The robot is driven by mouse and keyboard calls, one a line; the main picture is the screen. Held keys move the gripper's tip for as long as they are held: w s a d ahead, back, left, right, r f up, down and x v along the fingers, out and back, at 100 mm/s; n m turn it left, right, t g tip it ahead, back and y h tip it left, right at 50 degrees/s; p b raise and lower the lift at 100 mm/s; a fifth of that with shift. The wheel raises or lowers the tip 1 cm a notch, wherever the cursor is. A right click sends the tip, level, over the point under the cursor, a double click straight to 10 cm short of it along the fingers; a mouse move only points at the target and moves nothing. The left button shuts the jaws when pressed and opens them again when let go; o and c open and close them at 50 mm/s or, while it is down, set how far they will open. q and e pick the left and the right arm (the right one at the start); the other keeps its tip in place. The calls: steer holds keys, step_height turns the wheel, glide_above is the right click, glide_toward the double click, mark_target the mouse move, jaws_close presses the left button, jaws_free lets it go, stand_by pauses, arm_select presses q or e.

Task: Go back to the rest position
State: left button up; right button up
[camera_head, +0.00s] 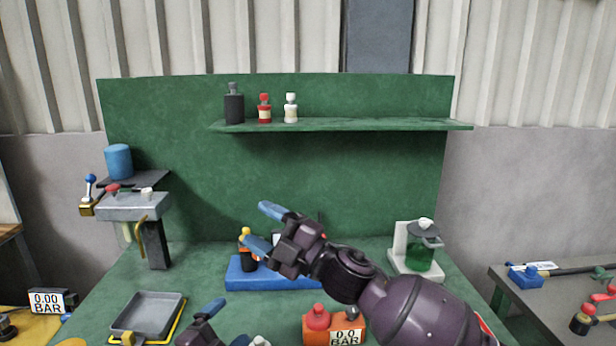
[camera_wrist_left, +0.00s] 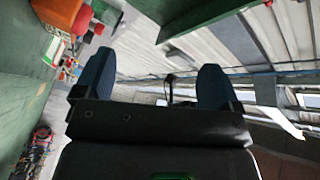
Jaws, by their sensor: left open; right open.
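My right gripper (camera_head: 263,228) reaches in from the right over the bench, with its blue fingertips apart and nothing between them. It is in front of the green back panel (camera_head: 340,190) and partly hides a blue block (camera_head: 245,276). My left gripper (camera_head: 212,318) is low at the bottom edge, right of a grey tray, and only partly in view. In the left wrist view, its two blue fingers (camera_wrist_left: 152,82) stand wide apart with nothing held between them.
A grey tray (camera_head: 148,314) lies at front left. An orange gauge box (camera_head: 334,330) is below my right arm. A green-liquid dispenser (camera_head: 420,252) stands at right. A shelf (camera_head: 350,125) with bottles is above. A press-like stand (camera_head: 132,206) is at left.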

steer(key=s+d+f+m+t+h, duration=0.2)
steer(key=d+f+m+t+h, duration=0.2)
steer(key=d+f+m+h, duration=0.5)
steer(key=s+d+f+m+t+h, duration=0.2)
steer(key=d+f+m+t+h, duration=0.3)
steer(key=d+f+m, duration=0.75)
arm_select(q)
steer(key=s+a+f+n+g+y, duration=0.2)
steer(key=s+a+f+n+y, duration=0.2)
steer(key=s, duration=0.8)
steer(key=s+a+f+n+g+y, duration=0.2)
steer(key=s+a+f+n+y, duration=0.3)
steer(key=s+f+n, duration=0.7)
step_height(320, 180, down, 4)
steer(key=a+n, duration=0.1)
steer(key=a, duration=0.1)
steer(key=shift+a+r+g, duration=0.2)
steer(key=shift+a+g, duration=0.1)
steer(key=shift+a, duration=0.1)
arm_select(e)
steer(key=s+d+f+m+g+h, duration=0.2)
steer(key=s+d+f+g+h, duration=0.1)
steer(key=s+d+f, duration=0.4)
steer(key=s+d+f+m+g+h, duration=0.2)
steer(key=s+d+f, duration=0.4)
steer(key=s+f, duration=0.6)
steer(key=s+m+h, duration=0.1)
steer(key=s, duration=0.2)
steer(key=shift+d+f+g, duration=0.3)
steer(key=shift+d+g, duration=0.1)
